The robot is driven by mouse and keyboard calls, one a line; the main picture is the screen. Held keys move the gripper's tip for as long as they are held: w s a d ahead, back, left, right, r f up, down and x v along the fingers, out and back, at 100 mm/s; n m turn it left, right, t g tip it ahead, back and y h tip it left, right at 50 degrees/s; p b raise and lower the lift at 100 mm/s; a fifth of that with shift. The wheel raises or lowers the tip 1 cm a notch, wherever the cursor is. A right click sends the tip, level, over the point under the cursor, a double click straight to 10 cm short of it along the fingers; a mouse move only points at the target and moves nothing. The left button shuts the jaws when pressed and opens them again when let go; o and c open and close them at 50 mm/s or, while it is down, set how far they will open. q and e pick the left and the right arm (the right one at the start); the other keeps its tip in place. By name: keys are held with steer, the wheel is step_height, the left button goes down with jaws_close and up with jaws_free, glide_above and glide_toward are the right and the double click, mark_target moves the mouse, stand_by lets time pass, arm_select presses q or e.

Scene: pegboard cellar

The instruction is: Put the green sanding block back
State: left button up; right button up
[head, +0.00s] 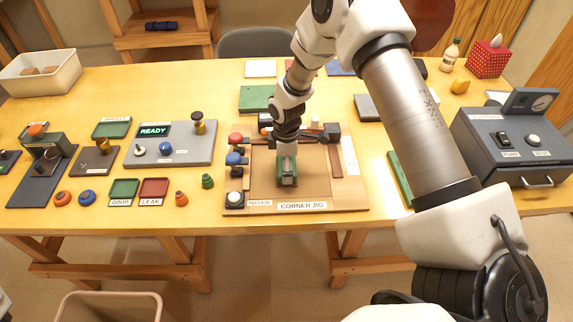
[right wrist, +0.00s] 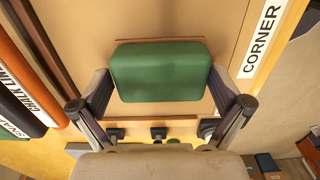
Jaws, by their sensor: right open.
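The green sanding block (right wrist: 160,72) lies on the tan bed of the corner jig (head: 330,195), near its front middle; in the head view the block (head: 287,181) shows just below my right gripper (head: 287,172). In the right wrist view my right gripper (right wrist: 160,88) is open, with one finger on each side of the block. The fingers are close to its ends; I cannot tell whether they touch. The gripper hides part of the block in the head view. My left gripper is not in view.
Red, blue and white knobs (head: 235,138) line the jig's left side. A grey READY panel (head: 185,150) and small trays (head: 153,188) stand left. A grey machine (head: 515,140) stands right. A green mat (head: 257,98) lies behind. Bare table shows front left.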

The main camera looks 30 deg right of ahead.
step_height(320, 180, up, 12)
steer(key=b, duration=0.2)
steer(key=shift+r+b, duration=0.15)
steer(key=shift+b, duration=0.15)
